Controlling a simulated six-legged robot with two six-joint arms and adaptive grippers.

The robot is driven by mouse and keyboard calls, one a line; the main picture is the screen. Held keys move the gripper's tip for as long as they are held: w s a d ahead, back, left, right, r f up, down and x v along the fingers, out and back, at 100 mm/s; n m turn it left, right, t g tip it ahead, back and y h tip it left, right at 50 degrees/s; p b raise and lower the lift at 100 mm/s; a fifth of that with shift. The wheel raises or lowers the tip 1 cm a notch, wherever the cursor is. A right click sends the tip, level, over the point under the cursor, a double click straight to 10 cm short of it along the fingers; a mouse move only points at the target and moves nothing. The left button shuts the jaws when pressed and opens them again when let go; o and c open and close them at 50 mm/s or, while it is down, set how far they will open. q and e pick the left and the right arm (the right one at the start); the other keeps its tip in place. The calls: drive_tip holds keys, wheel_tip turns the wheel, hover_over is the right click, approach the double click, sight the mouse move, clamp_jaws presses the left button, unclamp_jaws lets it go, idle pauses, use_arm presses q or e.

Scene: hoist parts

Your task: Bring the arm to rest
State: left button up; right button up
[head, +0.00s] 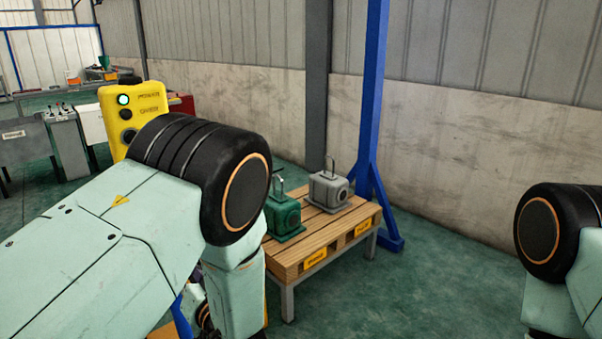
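My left arm (110,245) comes in from the left, its black joint in front of the yellow control box and the left end of a wooden pallet table. Its lower link hangs down in front of the table's left side.
A green hoist part (283,214) and a grey one (328,191) stand on the pallet table (312,233). A yellow control box (140,105) with a lit green button stands behind my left arm. A blue post (370,110) rises behind the table. Floor between table and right arm is clear.

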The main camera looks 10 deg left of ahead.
use_arm(q)
drive_tip(key=s+d+f+m+g+h+b, duration=0.2)
drive_tip(key=s+f+h, duration=0.35)
drive_tip(key=f, duration=0.45)
drive_tip(key=s+d+f+m+g+h+b, duration=0.15)
drive_tip(key=s+f+h, duration=0.25)
drive_tip(key=s+f, duration=0.45)
drive_tip(key=s+d+f+g+h+b, duration=0.1)
drive_tip(key=s+f+g+h+b, duration=0.1)
drive_tip(key=s+f, duration=0.4)
drive_tip(key=s+d+f+g+h+b, duration=0.1)
drive_tip(key=s+f+g+b, duration=0.4)
drive_tip(key=s, duration=1.1)
wheel_tip(320, 180, down, 2)
drive_tip(key=shift+d+f+g+h, duration=0.2)
drive_tip(key=shift+d+g+h, duration=0.15)
drive_tip(key=shift+d+g, duration=0.35)
